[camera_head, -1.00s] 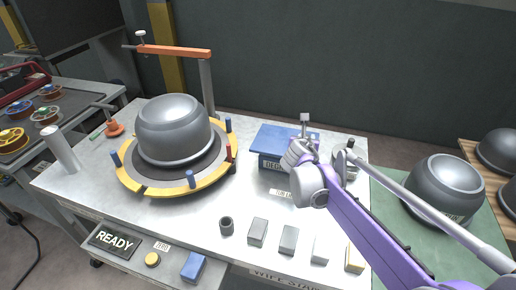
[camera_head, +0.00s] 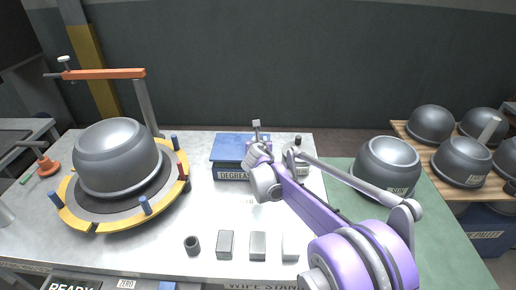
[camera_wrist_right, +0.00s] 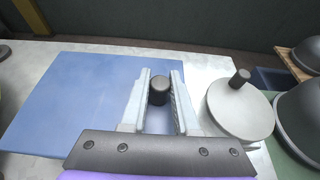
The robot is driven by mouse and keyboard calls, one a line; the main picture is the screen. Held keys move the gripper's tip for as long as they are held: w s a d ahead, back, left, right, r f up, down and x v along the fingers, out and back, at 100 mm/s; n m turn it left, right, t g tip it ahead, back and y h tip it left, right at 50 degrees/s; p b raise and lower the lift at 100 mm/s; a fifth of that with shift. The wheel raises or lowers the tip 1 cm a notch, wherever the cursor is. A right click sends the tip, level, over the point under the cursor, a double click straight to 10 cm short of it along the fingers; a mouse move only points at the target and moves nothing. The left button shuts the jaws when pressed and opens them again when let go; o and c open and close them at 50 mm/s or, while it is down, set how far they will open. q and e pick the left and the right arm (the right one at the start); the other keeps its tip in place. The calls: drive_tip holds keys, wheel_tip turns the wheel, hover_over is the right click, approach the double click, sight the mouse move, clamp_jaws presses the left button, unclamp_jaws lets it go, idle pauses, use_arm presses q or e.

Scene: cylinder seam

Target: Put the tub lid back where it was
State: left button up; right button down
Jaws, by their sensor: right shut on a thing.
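The blue tub lid (camera_head: 228,146) lies flat over the tub labelled DEGREASE (camera_head: 230,174), at the back of the bench. In the right wrist view the lid (camera_wrist_right: 75,100) is a broad blue plate with a dark round knob (camera_wrist_right: 159,90). My right gripper (camera_head: 259,150) is over the right part of the lid. In its wrist view the two fingers (camera_wrist_right: 159,92) stand on either side of the knob, shut on it. My arm hides the tub's right side, so I cannot tell if the lid is fully seated. My left gripper is not in view.
A round metal canister (camera_wrist_right: 240,108) with a knob stands just right of the gripper. A grey bowl sits on a yellow-rimmed turntable (camera_head: 75,218) at left. Grey blocks (camera_head: 258,245) line the front. Another bowl (camera_head: 387,165) is on the green mat (camera_head: 445,225).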

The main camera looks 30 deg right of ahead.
drive_tip(key=shift+f, duration=1.55)
drive_tip(key=shift+f+b, duration=0.2)
drive_tip(key=shift+b, duration=0.1)
drive_tip(key=c, duration=0.7)
unclamp_jaws()
drive_tip(key=shift+o, duration=0.2)
drive_tip(key=shift+s+a+r, duration=0.2)
drive_tip(key=shift+r, duration=0.15)
drive_tip(key=v, duration=1.1)
drive_tip(key=shift+s+p, duration=0.25)
drive_tip(key=shift+p, duration=0.2)
